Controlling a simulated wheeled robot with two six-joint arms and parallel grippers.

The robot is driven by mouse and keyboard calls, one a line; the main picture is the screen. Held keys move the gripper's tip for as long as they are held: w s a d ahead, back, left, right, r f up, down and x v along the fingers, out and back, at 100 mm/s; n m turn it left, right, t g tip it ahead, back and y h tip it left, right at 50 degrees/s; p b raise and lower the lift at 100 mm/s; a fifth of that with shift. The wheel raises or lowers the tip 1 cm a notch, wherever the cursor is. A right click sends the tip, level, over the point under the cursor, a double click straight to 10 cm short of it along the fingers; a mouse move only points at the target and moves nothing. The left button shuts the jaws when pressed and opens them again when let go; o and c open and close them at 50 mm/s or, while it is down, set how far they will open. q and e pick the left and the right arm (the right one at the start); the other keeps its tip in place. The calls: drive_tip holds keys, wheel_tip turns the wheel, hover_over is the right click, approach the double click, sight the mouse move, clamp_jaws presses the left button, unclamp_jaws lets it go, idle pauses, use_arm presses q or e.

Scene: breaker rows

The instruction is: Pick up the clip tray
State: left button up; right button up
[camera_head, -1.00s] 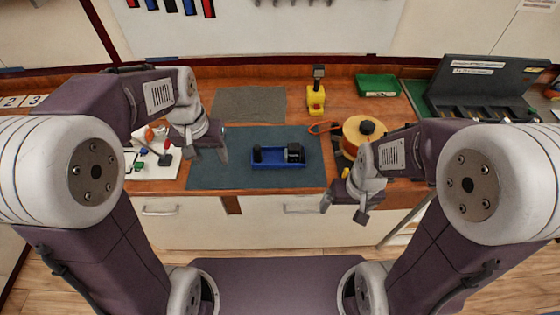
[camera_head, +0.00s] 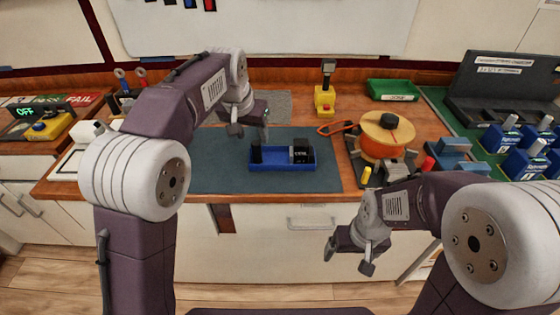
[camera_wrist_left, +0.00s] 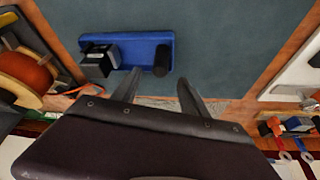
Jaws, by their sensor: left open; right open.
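A shallow blue tray (camera_head: 283,165) lies on the dark mat, holding a black block (camera_head: 301,152) with white lettering at its right end and a black upright piece (camera_head: 256,153) at its left. The blue tray also shows in the left wrist view (camera_wrist_left: 136,50). A green tray (camera_head: 393,86) with a small unreadable label stands at the back; I cannot tell from labels which is the clip tray. My left gripper (camera_head: 249,130) is open and empty, above the mat behind the blue tray's left end; its fingers (camera_wrist_left: 160,85) point toward it. My right gripper (camera_head: 347,260) is open and empty, in front of the counter.
An orange spool (camera_head: 384,136) stands right of the mat, with a yellow device (camera_head: 325,98) behind it to the left. Blue clamp-like units (camera_head: 525,160) and a dark open case (camera_head: 505,82) are at the right. The dark mat (camera_head: 215,172) is clear left of the blue tray.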

sight(256, 143)
use_arm(q)
drive_tip(key=b+x, duration=0.1)
drive_tip(key=x, duration=0.4)
drive_tip(key=shift+f, duration=0.1)
drive_tip(key=shift+w+f, duration=0.2)
drive_tip(key=shift+s+r, duration=0.1)
clamp_jaws()
drive_tip(key=shift+r, duration=0.1)
idle(0.8)
